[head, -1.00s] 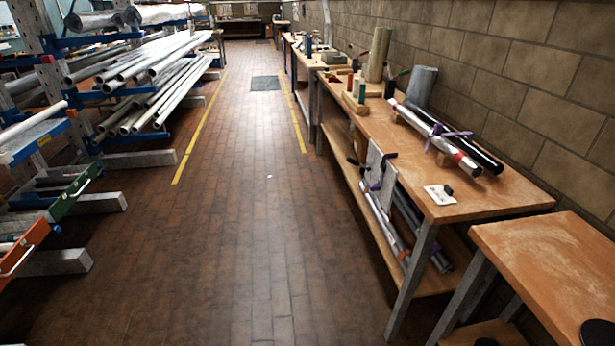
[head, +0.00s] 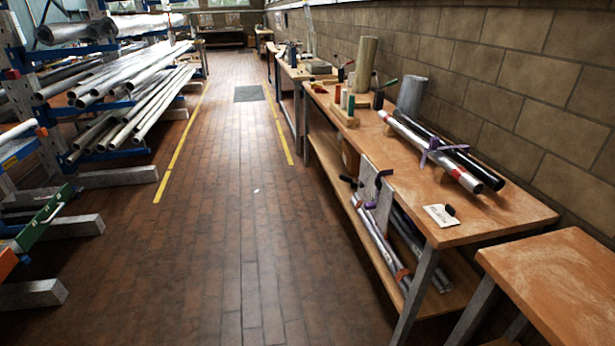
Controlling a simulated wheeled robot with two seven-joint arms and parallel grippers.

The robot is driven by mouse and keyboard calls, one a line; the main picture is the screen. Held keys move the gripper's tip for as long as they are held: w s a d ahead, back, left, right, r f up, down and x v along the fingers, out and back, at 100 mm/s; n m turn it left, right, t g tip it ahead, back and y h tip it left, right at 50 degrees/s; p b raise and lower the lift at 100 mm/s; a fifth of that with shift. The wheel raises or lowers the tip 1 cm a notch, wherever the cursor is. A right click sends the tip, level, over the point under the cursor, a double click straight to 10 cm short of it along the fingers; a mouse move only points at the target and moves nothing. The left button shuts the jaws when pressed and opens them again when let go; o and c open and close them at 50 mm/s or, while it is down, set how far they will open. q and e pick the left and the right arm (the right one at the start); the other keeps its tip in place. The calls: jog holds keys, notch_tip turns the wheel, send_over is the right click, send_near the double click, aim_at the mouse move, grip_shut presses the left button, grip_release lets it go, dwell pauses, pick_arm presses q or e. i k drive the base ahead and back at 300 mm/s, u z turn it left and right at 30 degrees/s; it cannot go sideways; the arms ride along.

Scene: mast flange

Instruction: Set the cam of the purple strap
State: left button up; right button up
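A purple strap (head: 432,150) lies across a silver tube (head: 418,145) with red bands and a black tube (head: 468,164) beside it, on the near wooden bench. Its cam is too small to make out. More purple strap (head: 379,183) shows at the bench's front edge, by a hanging sheet and dark handle-like parts. I cannot tell whether the two purple pieces are connected. Neither of my grippers is in view.
The near bench (head: 495,215) stands along the block wall, with more tubes (head: 385,240) on its lower shelf. A white card (head: 440,215) lies on top. Another table (head: 560,275) stands at right front. A pipe rack (head: 85,110) is at left; the aisle between is clear.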

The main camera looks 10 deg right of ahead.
aim_at(342, 177)
jog(key=u, duration=0.25)
jog(key=i, duration=0.75)
jog(key=z, duration=0.65)
jog(key=i, duration=0.55)
jog(key=z, duration=0.65)
